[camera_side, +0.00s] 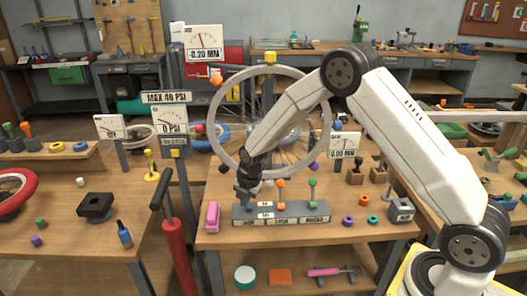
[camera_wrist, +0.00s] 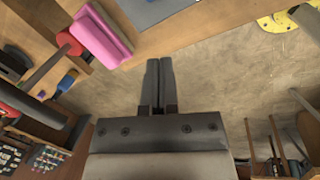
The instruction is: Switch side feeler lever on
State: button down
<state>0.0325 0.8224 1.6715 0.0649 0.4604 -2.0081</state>
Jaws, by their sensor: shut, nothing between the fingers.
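My gripper (camera_side: 243,193) is shut and empty, pointing down at the left end of a grey box (camera_side: 290,219) on the middle bench. The box has labels too small to read surely, an orange-topped lever (camera_side: 281,188) and a green-topped lever (camera_side: 313,188), both upright and right of my gripper. I cannot tell which lever is the side feeler's. In the wrist view, my shut fingers (camera_wrist: 160,66) are in front of the bench edge and the floor; no lever shows there. A dial at the top (camera_side: 204,45) reads -0.20 MM and one at right (camera_side: 345,145) reads 0.00 MM.
A spoked wheel (camera_side: 214,117) stands behind the box. A pink block (camera_side: 212,216) lies left of the box and also shows in the wrist view (camera_wrist: 101,36). A red pump (camera_side: 177,245) stands at front left. Small coloured rings (camera_side: 348,221) lie to the right.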

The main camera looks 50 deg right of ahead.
jog(key=s+a+f, duration=0.2)
jog(key=a, duration=0.2)
notch_tip(320, 180, up, 10)
jog(key=s, duration=0.2)
jog(key=s+d+r+m, duration=0.1)
jog(key=s+m, duration=0.8)
jog(key=m, duration=0.1)
jog(key=s+d+r+m, duration=0.1)
jog(key=s+r+m, duration=0.1)
jog(key=s+m, duration=0.6)
jog(key=shift+s+d+m, duration=0.35)
jog(key=shift+m, duration=0.85)
jog(key=shift+s+m, duration=0.8)
jog(key=shift+w+d, duration=0.1)
dwell(0.5)
